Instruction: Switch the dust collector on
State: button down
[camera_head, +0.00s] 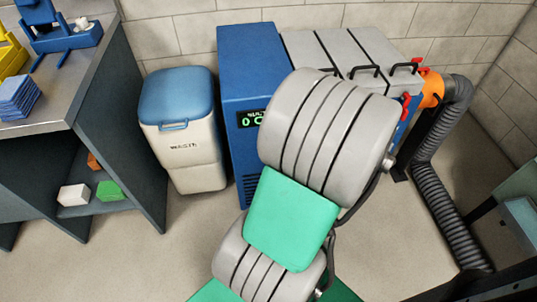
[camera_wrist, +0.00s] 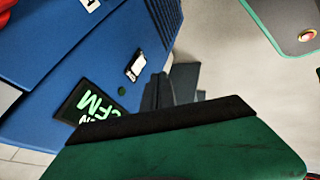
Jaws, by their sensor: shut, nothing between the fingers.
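The dust collector (camera_head: 235,70) is a blue cabinet behind my arm in the head view, with a lit display (camera_head: 245,119) partly hidden by the arm. In the wrist view its blue front (camera_wrist: 60,60) fills the left side, tilted. The lit display (camera_wrist: 85,108) shows green letters reading CFM. A small white and black switch (camera_wrist: 135,66) sits on the panel, with a small green round spot (camera_wrist: 121,91) between it and the display. My gripper (camera_wrist: 158,78) is shut and empty, its dark fingertips close beside the switch; I cannot tell whether they touch. The arm hides my gripper in the head view.
A cream bin with a blue lid (camera_head: 178,85) stands left of the collector. A dark workbench (camera_head: 95,60) is further left. Grey filter boxes (camera_head: 350,45) and a ribbed black duct (camera_head: 437,195) with an orange collar (camera_head: 432,88) are at the right. Open floor lies in front.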

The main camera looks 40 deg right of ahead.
jog(key=w+d+f+b, duration=0.1)
jog(key=w+f+b, duration=0.2)
jog(key=w+f, duration=0.5)
jog(key=shift+w+d+f, duration=0.35)
jog(key=shift+w+d, duration=0.05)
jog(key=shift+w, duration=0.1)
jog(key=shift+f, duration=0.1)
jog(key=shift+w+d+b, duration=0.1)
jog(key=shift+w+b, duration=0.1)
jog(key=shift+b, duration=0.45)
